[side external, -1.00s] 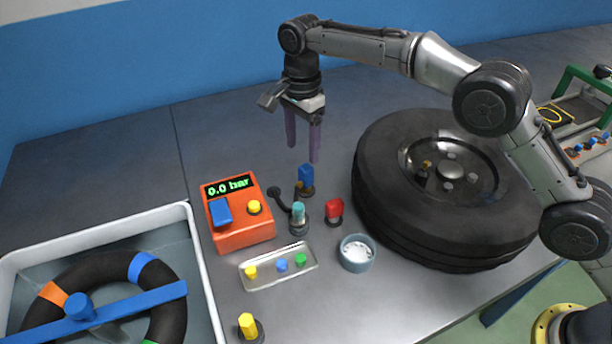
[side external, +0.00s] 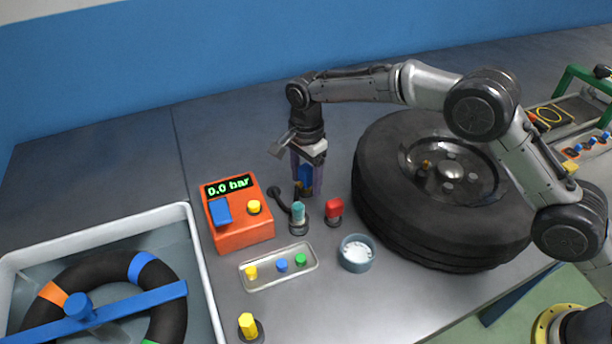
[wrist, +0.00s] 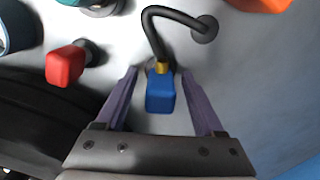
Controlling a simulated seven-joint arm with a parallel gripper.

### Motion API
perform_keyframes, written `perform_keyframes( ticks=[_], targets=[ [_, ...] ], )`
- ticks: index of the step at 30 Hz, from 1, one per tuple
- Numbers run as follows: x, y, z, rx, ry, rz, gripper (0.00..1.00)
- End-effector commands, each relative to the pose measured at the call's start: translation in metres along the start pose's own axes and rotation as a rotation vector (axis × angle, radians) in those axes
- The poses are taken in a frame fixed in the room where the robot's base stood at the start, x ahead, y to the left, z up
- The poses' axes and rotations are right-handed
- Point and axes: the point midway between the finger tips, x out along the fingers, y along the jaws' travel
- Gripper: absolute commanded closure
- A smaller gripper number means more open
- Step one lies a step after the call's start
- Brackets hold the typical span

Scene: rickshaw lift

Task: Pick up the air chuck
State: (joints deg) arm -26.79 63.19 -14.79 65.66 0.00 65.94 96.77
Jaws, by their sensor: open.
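The air chuck (wrist: 160,92) appears to be the blue block with a brass fitting and a curved black hose. In the side view its blue block (side external: 305,174) stands upright on the bench, partly hidden by a finger. My gripper (side external: 306,191) points down over it, open, with one purple finger on each side. In the wrist view the open fingers of my gripper (wrist: 158,72) straddle the blue block with a visible gap on both sides. The hose runs from the brass fitting to a round black grommet (wrist: 204,29).
Close by stand a red-capped part (side external: 334,208), a teal-capped part (side external: 298,213) and an orange gauge box (side external: 240,226) reading 0.0 bar. A large tyre (side external: 375,215) lies to the right. In front are a small tray (side external: 268,277) and a grey cup (side external: 356,262).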

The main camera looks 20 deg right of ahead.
Motion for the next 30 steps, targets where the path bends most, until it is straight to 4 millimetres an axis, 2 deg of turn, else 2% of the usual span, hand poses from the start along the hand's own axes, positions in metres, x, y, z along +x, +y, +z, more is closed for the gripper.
perform_keyframes(
  ticks=[3,15,26,30],
  targets=[
    [-0.0003,-0.0001,0.0001,0.000,0.000,0.000,0.30],
    [-0.0008,-0.0001,0.0001,0.000,0.000,0.000,1.00],
    [-0.0023,-0.0005,0.0002,0.000,0.000,-0.002,1.00],
    [-0.0090,-0.0009,0.0002,0.000,0.000,-0.004,1.00]
  ],
)
